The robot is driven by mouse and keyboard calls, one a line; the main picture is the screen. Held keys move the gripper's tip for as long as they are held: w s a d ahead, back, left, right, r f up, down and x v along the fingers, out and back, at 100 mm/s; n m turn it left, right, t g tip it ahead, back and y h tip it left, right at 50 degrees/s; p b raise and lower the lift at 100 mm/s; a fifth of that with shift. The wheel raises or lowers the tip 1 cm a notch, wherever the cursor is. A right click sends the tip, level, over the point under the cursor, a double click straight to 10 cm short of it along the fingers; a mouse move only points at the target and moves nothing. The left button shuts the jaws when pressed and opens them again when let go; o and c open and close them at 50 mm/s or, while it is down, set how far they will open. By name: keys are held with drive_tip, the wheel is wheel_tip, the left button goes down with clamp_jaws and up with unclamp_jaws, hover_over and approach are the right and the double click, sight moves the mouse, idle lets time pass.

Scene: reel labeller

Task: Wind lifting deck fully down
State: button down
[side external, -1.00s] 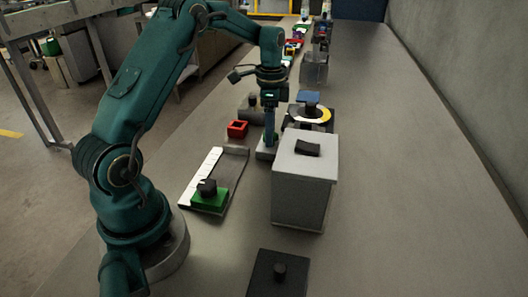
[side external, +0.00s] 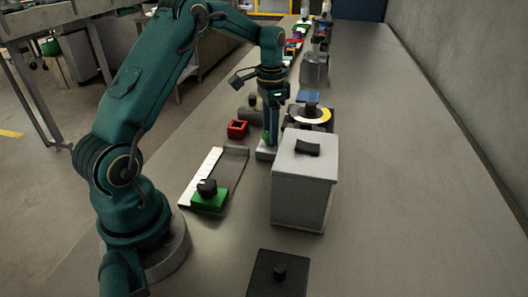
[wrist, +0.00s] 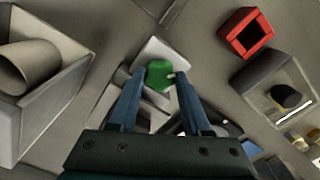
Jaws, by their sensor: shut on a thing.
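My gripper (side external: 268,146) points straight down behind the pale box. In the wrist view its two blue fingers (wrist: 158,80) stand on either side of a green knob (wrist: 160,70) and are shut on it. The knob sits on a pale block (wrist: 163,48), whose base (side external: 264,155) shows at the fingertips in the side view. A blue-topped stand with a yellow and white reel (side external: 318,115) is just right of my gripper. I cannot tell which surface is the lifting deck, or its height.
A pale box with a black handle (side external: 305,185) stands close in front. A red open block (side external: 237,129) and a grey block with a dark knob (side external: 250,113) lie left of my gripper. A black plate (side external: 265,278) lies in front.

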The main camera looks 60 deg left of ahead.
drive_tip(key=n, duration=0.6)
drive_tip(key=shift+r, duration=0.1)
drive_tip(key=n, duration=0.6)
drive_tip(key=shift+w+n, duration=0.1)
drive_tip(key=shift+n, duration=0.3)
drive_tip(key=n, duration=1.1)
drive_tip(key=shift+n, duration=0.4)
drive_tip(key=n, duration=0.4)
drive_tip(key=shift+n, duration=0.3)
drive_tip(key=n, duration=0.3)
drive_tip(key=shift+n, duration=0.3)
drive_tip(key=n, duration=0.8)
drive_tip(key=shift+n, duration=0.4)
